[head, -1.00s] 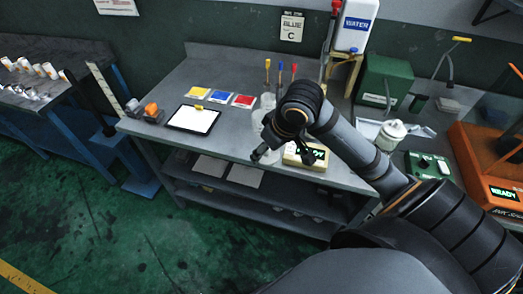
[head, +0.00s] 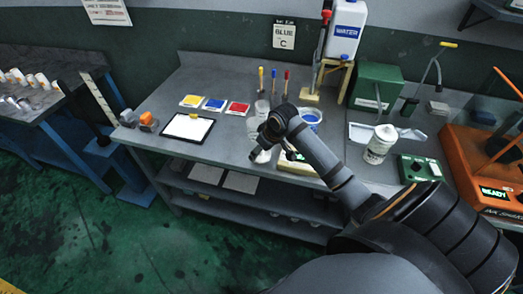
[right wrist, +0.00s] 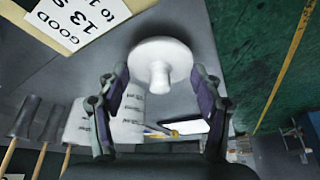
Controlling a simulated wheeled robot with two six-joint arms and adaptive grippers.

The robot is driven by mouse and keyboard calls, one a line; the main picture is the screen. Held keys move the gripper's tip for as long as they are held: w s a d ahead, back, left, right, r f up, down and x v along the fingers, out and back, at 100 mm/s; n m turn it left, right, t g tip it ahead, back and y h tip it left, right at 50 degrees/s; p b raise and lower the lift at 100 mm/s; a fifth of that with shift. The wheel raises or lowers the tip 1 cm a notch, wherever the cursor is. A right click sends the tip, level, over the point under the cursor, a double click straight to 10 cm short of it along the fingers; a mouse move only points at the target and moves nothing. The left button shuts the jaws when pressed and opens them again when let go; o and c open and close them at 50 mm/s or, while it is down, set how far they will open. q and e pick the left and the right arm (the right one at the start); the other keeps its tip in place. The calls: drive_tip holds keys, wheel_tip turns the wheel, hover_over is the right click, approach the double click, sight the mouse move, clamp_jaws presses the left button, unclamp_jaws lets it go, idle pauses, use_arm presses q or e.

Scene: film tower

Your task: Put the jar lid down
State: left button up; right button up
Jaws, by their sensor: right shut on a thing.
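The white jar lid (right wrist: 160,58), a round disc with a knob, is between the two fingers of my right gripper (right wrist: 161,82) in the right wrist view. The fingers bear on its sides. In the head view the right gripper (head: 264,143) is over the front part of the grey bench (head: 235,140), with a white patch of the lid (head: 261,156) below it. An open jar with blue content (head: 310,117) stands behind my right arm. My left gripper is not in view.
A display box (head: 296,163) is close to the right of the gripper. Yellow, blue (head: 214,104) and red cards and a white pad (head: 189,127) lie to the left. A green box (head: 376,87) stands behind. Bare bench lies between pad and gripper.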

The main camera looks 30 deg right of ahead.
drive_tip(key=shift+f, duration=0.15)
drive_tip(key=shift+f, duration=0.1)
drive_tip(key=o, duration=1.1)
drive_tip(key=shift+o, duration=0.2)
drive_tip(key=v, duration=1.2)
drive_tip(key=shift+p, duration=0.45)
